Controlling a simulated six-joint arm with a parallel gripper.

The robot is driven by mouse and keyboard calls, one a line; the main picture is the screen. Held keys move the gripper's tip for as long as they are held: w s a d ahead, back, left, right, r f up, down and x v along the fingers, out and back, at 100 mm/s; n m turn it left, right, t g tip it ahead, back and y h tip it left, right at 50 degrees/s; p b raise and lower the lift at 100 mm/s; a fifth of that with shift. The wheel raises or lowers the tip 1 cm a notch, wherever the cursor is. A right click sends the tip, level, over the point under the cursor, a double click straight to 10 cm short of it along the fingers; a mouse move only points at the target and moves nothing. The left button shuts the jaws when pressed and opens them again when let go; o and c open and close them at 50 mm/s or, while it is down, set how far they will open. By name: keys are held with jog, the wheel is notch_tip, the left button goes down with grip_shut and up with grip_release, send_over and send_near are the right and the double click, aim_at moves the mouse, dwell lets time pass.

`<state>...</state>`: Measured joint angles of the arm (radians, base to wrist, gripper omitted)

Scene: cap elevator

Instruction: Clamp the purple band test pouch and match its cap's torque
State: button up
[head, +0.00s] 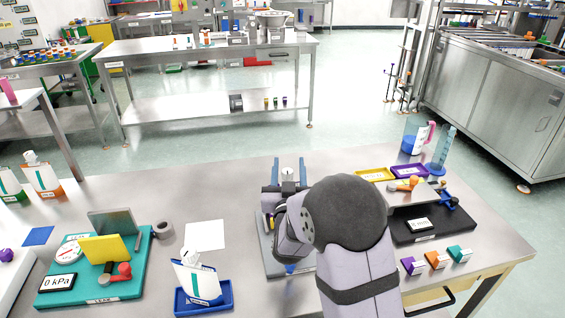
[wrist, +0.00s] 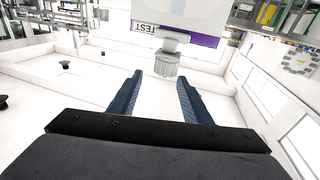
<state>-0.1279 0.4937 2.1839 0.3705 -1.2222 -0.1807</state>
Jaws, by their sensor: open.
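In the wrist view, the pouch with the purple band (wrist: 205,40) appears upside down at the top, with an inverted TEST label. Its spout carries a ribbed pale cap (wrist: 167,68), just beyond and between my fingertips. My gripper (wrist: 160,76) is open, its two dark blue fingers apart and nothing visibly held. In the head view, my arm covers most of the grey fixture (head: 268,255) at the table's middle. Whether the pouch is clamped there cannot be told. A black-based device with a display (head: 418,225) stands to the right.
A teal device with a 0 kPa display (head: 57,283) stands left. A pouch in a blue tray (head: 203,308) stands front left, near a white sheet (head: 206,235). Purple, orange and teal tagged pieces (head: 436,259) line the right front. A blue beaker (head: 412,140) stands at the back right.

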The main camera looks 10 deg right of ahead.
aim_at(290, 175)
jog(key=shift+d+r+n+y, duration=0.15)
jog(key=shift+d+n+y, duration=0.15)
jog(key=shift+n+y, duration=0.35)
jog(key=shift+s+f+n+y+p, duration=0.15)
jog(key=shift+n+y+p, duration=0.15)
jog(key=shift+y, duration=0.35)
jog(key=shift+s+f+n+y+p, duration=0.15)
jog(key=shift+n+y, duration=0.1)
jog(key=shift+y, duration=0.35)
jog(key=shift+s+a+f+n+g+y, duration=0.1)
jog(key=shift+s+f+n+g+y, duration=0.1)
jog(key=shift+s+f+n+y, duration=0.45)
jog(key=shift+s+f+n+g+y, duration=0.25)
jog(key=shift+s+f+y, duration=0.1)
jog(key=shift+y, duration=0.6)
jog(key=w+a+p, duration=0.1)
jog(key=w+p, duration=0.1)
jog(key=w, duration=0.5)
jog(key=shift+w+a+p, duration=0.15)
jog(key=shift+p, duration=0.2)
jog(key=shift+c, duration=0.6)
jog(key=c, duration=0.9)
